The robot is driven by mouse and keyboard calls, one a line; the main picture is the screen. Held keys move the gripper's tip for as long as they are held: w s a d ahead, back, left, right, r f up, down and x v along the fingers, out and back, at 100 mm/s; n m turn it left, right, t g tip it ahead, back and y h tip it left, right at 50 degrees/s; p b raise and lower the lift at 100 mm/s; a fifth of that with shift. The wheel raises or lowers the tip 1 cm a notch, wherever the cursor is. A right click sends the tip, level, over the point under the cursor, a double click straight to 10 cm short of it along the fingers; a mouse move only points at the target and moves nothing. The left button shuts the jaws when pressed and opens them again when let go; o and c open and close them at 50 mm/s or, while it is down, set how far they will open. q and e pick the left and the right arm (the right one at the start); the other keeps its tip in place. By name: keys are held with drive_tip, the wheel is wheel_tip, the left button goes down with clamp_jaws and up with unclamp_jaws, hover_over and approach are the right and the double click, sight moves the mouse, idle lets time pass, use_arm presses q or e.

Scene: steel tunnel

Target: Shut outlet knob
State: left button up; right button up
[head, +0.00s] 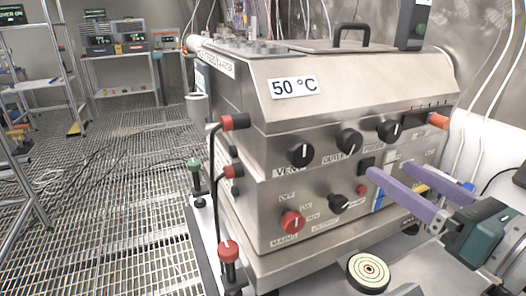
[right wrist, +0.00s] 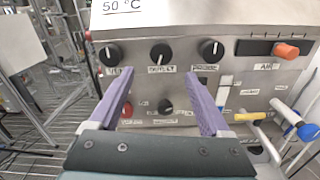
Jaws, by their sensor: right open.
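The outlet knob (head: 349,141) is a round black knob with a white pointer mark, in the middle of the upper row on a steel box's front panel. It also shows in the right wrist view (right wrist: 161,53), just beyond and between my fingertips, above a label reading roughly "OUTLET". My right gripper (head: 388,169) has purple fingers, spread apart with nothing between them. In the head view it is right of and below the knob, apart from it. It frames the knob from the near side in the right wrist view (right wrist: 159,75). My left gripper is not in view.
Black vent (head: 300,154) and pressure (head: 390,130) knobs flank the outlet knob. Below are a red mains knob (head: 292,222) and a black knob (head: 338,203). An orange-ended handle (head: 438,121) juts out at right. Red-capped hose fittings (head: 235,121) stick out at left.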

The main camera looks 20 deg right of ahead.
sight(354, 144)
drive_tip(key=w, duration=0.3)
drive_tip(key=w+p, duration=0.1)
drive_tip(key=w, duration=0.5)
drive_tip(key=shift+w+a+r, duration=0.1)
drive_tip(key=shift+w+a, duration=0.05)
drive_tip(key=shift+a, duration=0.1)
clamp_jaws()
